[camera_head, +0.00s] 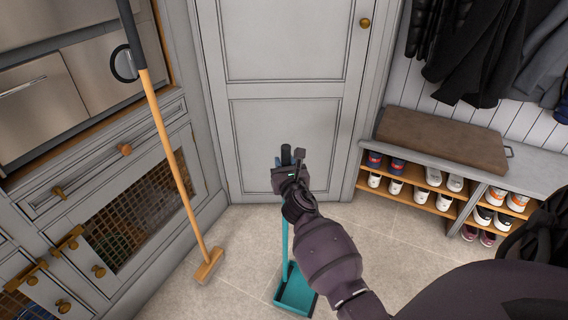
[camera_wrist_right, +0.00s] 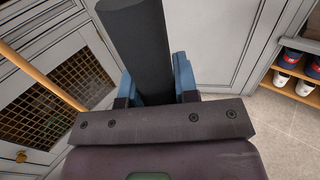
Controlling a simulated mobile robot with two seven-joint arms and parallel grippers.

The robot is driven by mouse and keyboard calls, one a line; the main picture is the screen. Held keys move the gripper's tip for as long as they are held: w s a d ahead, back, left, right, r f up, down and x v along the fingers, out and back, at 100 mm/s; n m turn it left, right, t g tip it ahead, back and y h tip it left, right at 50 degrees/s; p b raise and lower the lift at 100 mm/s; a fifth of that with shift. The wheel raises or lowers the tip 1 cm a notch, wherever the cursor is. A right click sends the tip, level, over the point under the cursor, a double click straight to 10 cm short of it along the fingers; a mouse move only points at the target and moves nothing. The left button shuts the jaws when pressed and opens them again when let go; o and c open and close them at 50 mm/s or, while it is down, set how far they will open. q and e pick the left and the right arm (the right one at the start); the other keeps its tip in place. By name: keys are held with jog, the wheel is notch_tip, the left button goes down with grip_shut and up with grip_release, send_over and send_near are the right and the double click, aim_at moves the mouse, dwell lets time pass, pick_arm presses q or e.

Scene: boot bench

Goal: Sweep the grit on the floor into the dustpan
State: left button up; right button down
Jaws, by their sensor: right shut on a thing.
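A teal dustpan (camera_head: 296,297) with a long upright handle shows at the bottom centre of the head view, partly hidden by my right arm. My right gripper (camera_head: 287,171) is shut on the dark grip at the top of that handle. In the right wrist view the dark grip (camera_wrist_right: 140,45) stands between the blue finger pads. I cannot tell whether the pan touches the floor. No grit is distinguishable. My left gripper is not in view.
Grey cabinets (camera_head: 130,190) with mesh doors line the left. A closed grey door (camera_head: 285,110) stands behind. A bench with shoe cubbies (camera_head: 420,195) and a brown cushion (camera_head: 440,137) is on the right, under hanging coats (camera_head: 470,50). Tiled floor (camera_head: 400,260) lies bare between.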

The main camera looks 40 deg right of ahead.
jog(key=c, duration=0.8)
grip_release()
jog(key=shift+f, duration=0.1)
jog(key=v, duration=0.2)
jog(key=shift+s+a, duration=0.15)
jog(key=shift+s, duration=0.05)
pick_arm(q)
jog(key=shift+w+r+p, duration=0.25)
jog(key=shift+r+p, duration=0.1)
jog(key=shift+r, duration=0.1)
pick_arm(e)
jog(key=shift+v, duration=4.15)
